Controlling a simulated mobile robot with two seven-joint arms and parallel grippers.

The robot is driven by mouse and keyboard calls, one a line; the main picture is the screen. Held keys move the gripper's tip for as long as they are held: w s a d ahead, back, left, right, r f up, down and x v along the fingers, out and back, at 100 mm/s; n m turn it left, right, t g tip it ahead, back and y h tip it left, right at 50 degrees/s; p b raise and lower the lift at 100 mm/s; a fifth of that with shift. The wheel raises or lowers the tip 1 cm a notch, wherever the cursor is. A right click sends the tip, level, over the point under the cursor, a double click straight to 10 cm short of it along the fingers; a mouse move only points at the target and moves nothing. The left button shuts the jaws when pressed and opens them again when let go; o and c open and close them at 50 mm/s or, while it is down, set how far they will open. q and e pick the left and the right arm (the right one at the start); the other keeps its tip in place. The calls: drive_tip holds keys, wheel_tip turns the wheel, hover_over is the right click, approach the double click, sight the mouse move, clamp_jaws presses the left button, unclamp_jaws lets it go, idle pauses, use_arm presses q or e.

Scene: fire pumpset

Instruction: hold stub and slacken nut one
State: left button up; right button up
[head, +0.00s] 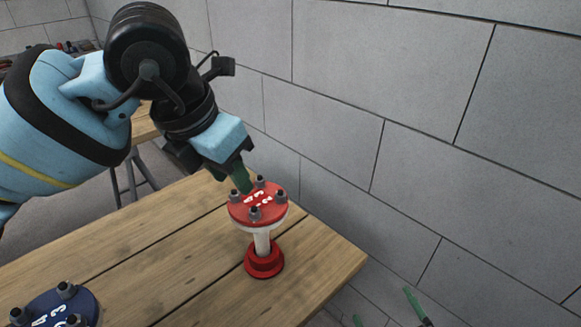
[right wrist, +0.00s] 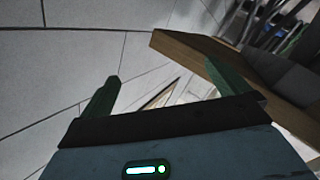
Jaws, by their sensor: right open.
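The stub is a red round flange (head: 258,204) with white numbers and several grey nuts, on a white pipe (head: 262,242) with a red base (head: 264,262). It stands upright on the workbench. My left gripper (head: 230,179) is at the flange's far left edge, fingers pointing down. Its green fingers look apart, one close to the rim; contact cannot be told. Which nut is number one is not clear. My right gripper (head: 387,314) shows at the bottom right, off the bench. It is open and empty in the right wrist view (right wrist: 165,92).
The wooden workbench (head: 170,255) has its right corner just beyond the stub. A dark blue flange (head: 58,309) with nuts is at the bottom left. A grey block wall (head: 430,110) rises behind. The bench edge (right wrist: 195,55) shows in the right wrist view.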

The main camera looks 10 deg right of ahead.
drive_tip(key=w+r+n+t+y, duration=0.1)
drive_tip(key=w+r+n+t, duration=0.1)
drive_tip(key=w+r, duration=0.3)
drive_tip(key=w+r+n+t, duration=0.2)
drive_tip(key=r, duration=0.5)
drive_tip(key=w+a+r+n+g+y, duration=0.4)
drive_tip(key=a+r+n+g+y, duration=0.2)
drive_tip(key=a+r+n+y, duration=0.4)
drive_tip(key=w+a+r+n+g+y, duration=0.45)
drive_tip(key=a+r+n+y, duration=0.25)
drive_tip(key=r+n+y, duration=0.35)
drive_tip(key=n+g+h, duration=1.2)
drive_tip(key=n+h, duration=0.2)
drive_tip(key=n, duration=0.7)
hover_over(276, 201)
drive_tip(key=w+a, duration=0.1)
drive_tip(key=w, duration=0.1)
drive_tip(key=f, duration=0.2)
drive_tip(key=shift+s+a+f, duration=0.2)
drive_tip(key=shift+f, duration=0.2)
drive_tip(key=d+f+n+h, duration=0.3)
drive_tip(key=d+h, duration=0.2)
drive_tip(key=shift+m+y, duration=0.25)
drive_tip(key=shift+w+x, duration=0.15)
drive_tip(key=shift+x, duration=1.9)
drive_tip(key=shift+w+x, duration=0.15)
drive_tip(key=shift+x, duration=1.9)
